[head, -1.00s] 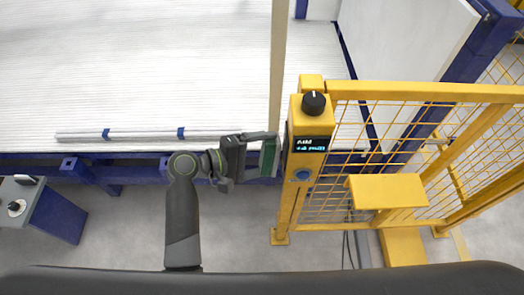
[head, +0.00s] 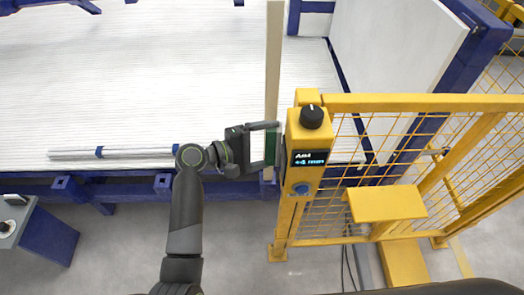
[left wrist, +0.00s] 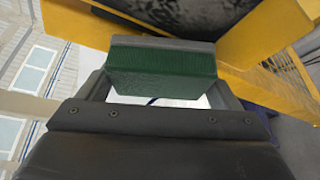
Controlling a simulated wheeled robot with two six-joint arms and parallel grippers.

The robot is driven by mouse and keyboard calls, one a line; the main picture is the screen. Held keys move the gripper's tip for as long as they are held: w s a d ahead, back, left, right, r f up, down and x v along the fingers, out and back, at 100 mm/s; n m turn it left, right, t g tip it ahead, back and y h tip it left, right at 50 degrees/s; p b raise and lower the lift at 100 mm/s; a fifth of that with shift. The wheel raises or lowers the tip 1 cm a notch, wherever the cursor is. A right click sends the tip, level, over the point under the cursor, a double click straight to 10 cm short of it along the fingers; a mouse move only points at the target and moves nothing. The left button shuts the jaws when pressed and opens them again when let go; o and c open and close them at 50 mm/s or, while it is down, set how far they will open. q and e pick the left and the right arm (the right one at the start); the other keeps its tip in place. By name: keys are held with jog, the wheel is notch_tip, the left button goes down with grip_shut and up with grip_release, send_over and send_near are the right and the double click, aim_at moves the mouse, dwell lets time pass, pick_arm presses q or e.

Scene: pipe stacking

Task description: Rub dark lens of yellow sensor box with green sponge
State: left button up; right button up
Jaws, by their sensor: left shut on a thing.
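The yellow sensor box (head: 307,135) stands on a yellow post at the corner of the mesh fence. My left gripper (head: 272,148) is shut on the green sponge (left wrist: 162,70) at the box's left side. The sponge also shows as a thin green strip in the head view (head: 270,147). Whether it touches the box I cannot tell. A dark surface framed in yellow shows beyond the sponge in the left wrist view; I cannot make out the lens for certain. My right gripper is out of view.
A yellow mesh fence (head: 440,103) runs right from the box. A pale upright post (head: 273,60) stands behind the gripper. Grey floor (head: 120,240) is open at lower left.

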aim_at(283, 158)
pick_arm(q)
jog(key=shift+h, duration=0.4)
jog(key=r, duration=0.1)
jog(key=d+r+p, duration=0.1)
jog(key=r, duration=0.1)
jog(key=d+r+p, duration=0.1)
jog(key=shift+w+r, duration=0.15)
jog(key=shift+w, duration=0.15)
jog(key=shift+s+p, duration=0.5)
jog(key=shift+s, duration=0.15)
jog(key=shift+s+d+f, duration=0.1)
jog(key=shift+s+f, duration=0.05)
jog(key=shift+s, duration=0.45)
jog(key=shift+s+d+f, duration=0.1)
jog(key=shift+s+f, duration=0.05)
jog(key=shift+s, duration=0.4)
jog(key=shift+s+f, duration=0.1)
jog(key=shift+s, duration=1.15)
jog(key=shift+s+a, duration=0.1)
jog(key=shift+s, duration=0.65)
jog(key=shift+a, duration=0.1)
jog(key=a, duration=0.6)
jog(key=shift+w, duration=0.1)
